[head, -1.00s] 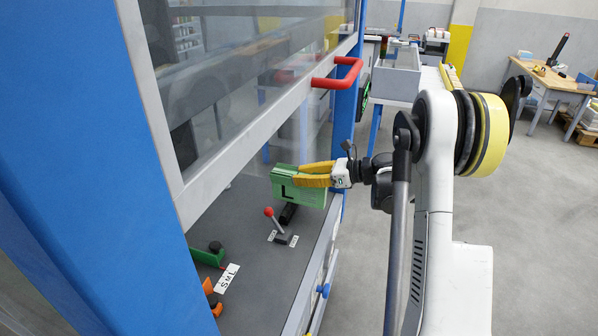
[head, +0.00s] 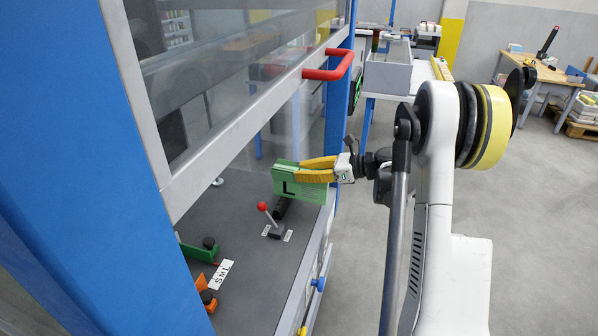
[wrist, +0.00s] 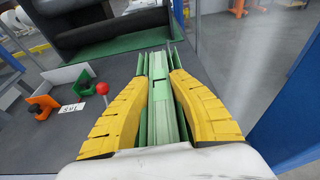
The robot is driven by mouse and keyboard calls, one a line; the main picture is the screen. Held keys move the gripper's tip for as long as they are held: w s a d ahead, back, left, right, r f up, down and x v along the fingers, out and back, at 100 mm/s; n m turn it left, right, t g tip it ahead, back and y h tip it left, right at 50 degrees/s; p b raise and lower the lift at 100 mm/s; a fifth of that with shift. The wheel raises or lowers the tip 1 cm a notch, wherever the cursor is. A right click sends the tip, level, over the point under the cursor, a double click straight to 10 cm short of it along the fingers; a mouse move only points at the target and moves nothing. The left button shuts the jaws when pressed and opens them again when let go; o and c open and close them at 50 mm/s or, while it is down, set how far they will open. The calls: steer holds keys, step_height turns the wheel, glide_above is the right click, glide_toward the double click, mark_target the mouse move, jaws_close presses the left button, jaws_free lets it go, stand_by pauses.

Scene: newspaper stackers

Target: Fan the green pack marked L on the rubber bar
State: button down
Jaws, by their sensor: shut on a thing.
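The green pack marked L (head: 290,188) is upright in my gripper (head: 304,170), above the grey deck near its front edge. The gripper's yellow fingers are shut on it from the right. In the wrist view the pack (wrist: 163,110) stands between both fingers, and thin gaps show between its sheets at the far end. A short black bar (head: 283,209), which looks like the rubber bar, shows just below the pack. I cannot tell whether the pack touches it, as the pack hides part of the bar.
A red-knobbed lever (head: 268,216) stands left of the pack. A raised clear guard with a red handle (head: 330,70) hangs above. A blue post (head: 339,110) stands behind.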

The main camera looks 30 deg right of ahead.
steer(key=shift+s+d, duration=0.1)
steer(key=shift+s, duration=0.05)
steer(key=shift+r+p, duration=2.2)
steer(key=shift+r, duration=1.3)
